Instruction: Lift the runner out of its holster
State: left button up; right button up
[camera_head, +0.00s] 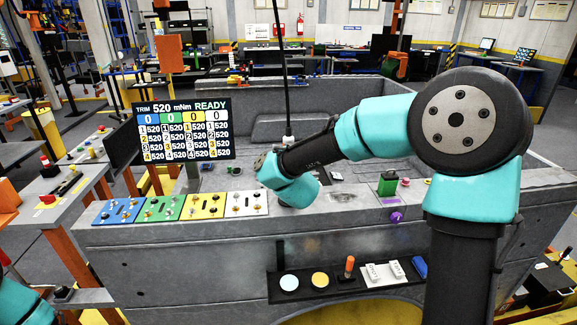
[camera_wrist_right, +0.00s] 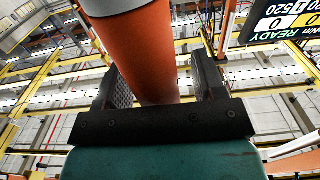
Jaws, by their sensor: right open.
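In the right wrist view, a large orange cylinder (camera_wrist_right: 148,55), which looks like the runner's body, stands between the two dark fingers of my right gripper (camera_wrist_right: 160,85). A black line (camera_head: 283,80) hangs from above to a pale fitting (camera_head: 288,140) just behind that arm. I cannot make out the holster. My left gripper is out of view.
A display (camera_head: 184,130) stands left of my right wrist. Blue, green, yellow and white trays (camera_head: 246,203) line the ledge. A green-and-black box (camera_head: 387,184) sits to the right. A black shelf (camera_head: 322,292) with several small items is on the front face.

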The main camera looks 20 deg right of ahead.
grip_shut()
dwell(0.4)
jog(key=shift+r, duration=0.1)
notch_tip(320, 180, up, 10)
dwell(0.6)
dwell(0.4)
